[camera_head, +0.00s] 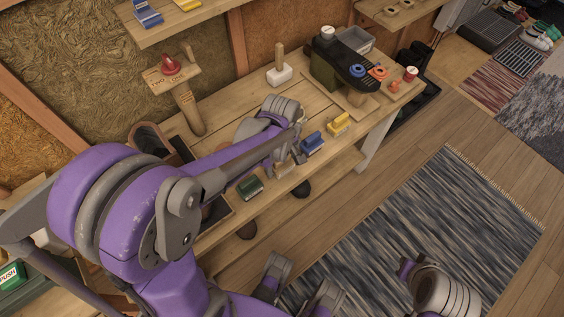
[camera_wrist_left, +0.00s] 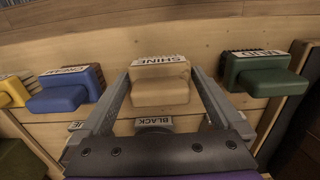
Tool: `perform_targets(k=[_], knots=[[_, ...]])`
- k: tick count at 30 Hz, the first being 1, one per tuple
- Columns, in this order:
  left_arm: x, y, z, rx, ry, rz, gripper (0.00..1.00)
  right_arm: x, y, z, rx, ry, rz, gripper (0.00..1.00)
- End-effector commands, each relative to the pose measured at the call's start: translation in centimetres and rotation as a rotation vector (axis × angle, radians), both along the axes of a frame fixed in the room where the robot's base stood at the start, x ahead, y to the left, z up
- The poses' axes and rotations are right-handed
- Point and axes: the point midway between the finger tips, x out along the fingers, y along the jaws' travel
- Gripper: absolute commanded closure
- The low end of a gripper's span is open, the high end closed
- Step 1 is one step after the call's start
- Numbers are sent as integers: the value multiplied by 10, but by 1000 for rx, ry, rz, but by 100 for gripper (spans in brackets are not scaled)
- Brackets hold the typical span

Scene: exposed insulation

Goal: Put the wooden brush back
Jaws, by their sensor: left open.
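The wooden brush (camera_wrist_left: 160,88) sits at the front of the workbench in the left wrist view, with a white label reading SHINE along its far edge. My left gripper (camera_wrist_left: 158,92) is open, with one finger on each side of the brush. I cannot tell whether the fingers touch it. In the head view my left gripper (camera_head: 287,150) is over the bench's front edge and partly covers the wooden brush (camera_head: 283,168).
A green brush (camera_head: 249,187) sits on one side, a blue brush (camera_head: 312,143) and a yellow brush (camera_head: 339,123) on the other.

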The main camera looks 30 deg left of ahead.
Motion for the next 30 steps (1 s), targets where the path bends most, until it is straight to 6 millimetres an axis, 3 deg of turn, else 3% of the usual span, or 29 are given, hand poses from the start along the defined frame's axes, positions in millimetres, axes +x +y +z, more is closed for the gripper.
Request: perform_targets(k=[12,20,23,30], knots=[[0,2,88,0,0,0,0,1,0,20,0,-6,0,100],[-2,1,111,1,-8,-23,0,1,0,24,0,-7,0,100],[-15,-3,114,9,-50,-129,0,1,0,24,0,-7,0,100],[-74,-22,107,102,-251,-671,0,1,0,23,0,-7,0,100]])
